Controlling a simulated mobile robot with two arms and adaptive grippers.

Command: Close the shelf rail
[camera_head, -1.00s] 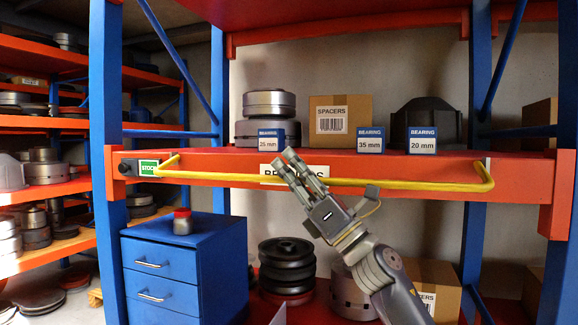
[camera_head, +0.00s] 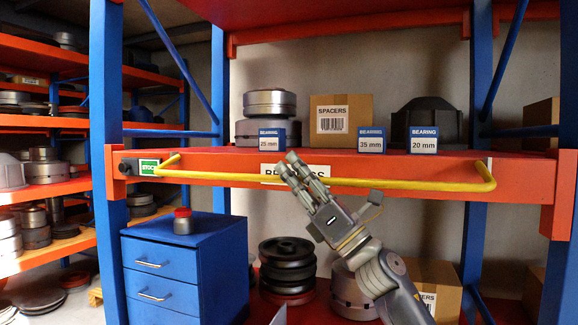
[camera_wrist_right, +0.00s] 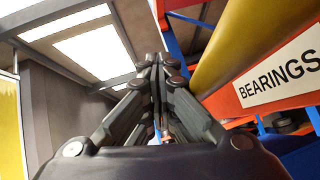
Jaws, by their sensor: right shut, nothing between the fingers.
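The yellow shelf rail (camera_head: 400,184) runs across the front of the orange shelf beam (camera_head: 225,160), level with the beam and in front of its BEARINGS label. It meets the beam near the green tag at the left and near the right post. In the right wrist view the rail (camera_wrist_right: 235,45) is a thick yellow bar close beside the fingers. My right gripper (camera_head: 285,162) is shut and empty, its fingertips by the rail in front of the label. The right wrist view shows its fingers (camera_wrist_right: 160,62) together. I cannot tell whether they touch the rail. My left gripper is not in view.
On the shelf stand bearing boxes (camera_head: 272,137), a spacers carton (camera_head: 341,119), metal rings (camera_head: 269,103) and a dark housing (camera_head: 427,122). Below are a blue drawer cabinet (camera_head: 185,268) with a red-lidded jar (camera_head: 183,221) and black pulleys (camera_head: 287,265). Blue posts (camera_head: 104,120) flank the bay.

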